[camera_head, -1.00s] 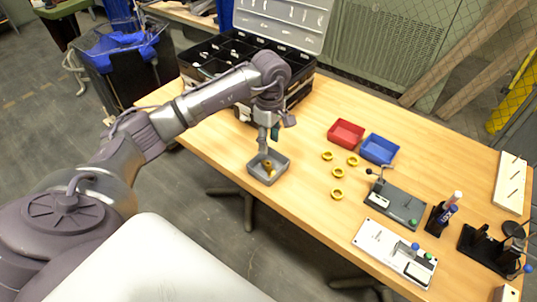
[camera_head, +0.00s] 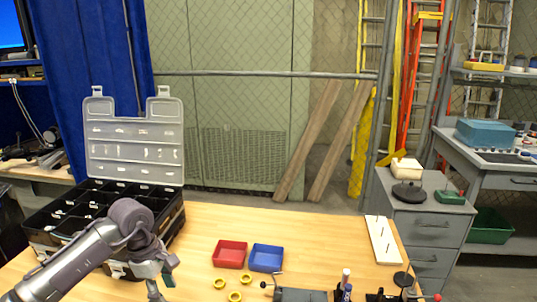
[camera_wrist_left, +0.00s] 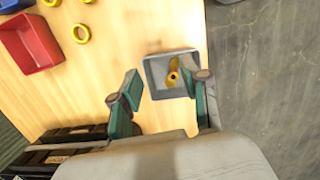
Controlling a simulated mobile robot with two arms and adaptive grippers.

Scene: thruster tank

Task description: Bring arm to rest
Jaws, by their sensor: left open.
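My left arm comes in from the lower left in the head view, and its gripper (camera_head: 161,283) is partly cut off by the bottom edge. In the left wrist view the gripper (camera_wrist_left: 160,88) is open, with two teal fingers apart and nothing between them. Beyond the fingers a small grey tray (camera_wrist_left: 154,80) on the table holds yellow parts (camera_wrist_left: 173,77). The tray is out of the head view. My right gripper does not show.
A black compartment case (camera_head: 58,215) with its clear lid up stands behind my left arm. A red tray (camera_head: 230,254), a blue tray (camera_head: 267,258) and yellow rings (camera_head: 234,296) lie to the right. The wooden table (camera_head: 320,235) is clear behind the trays.

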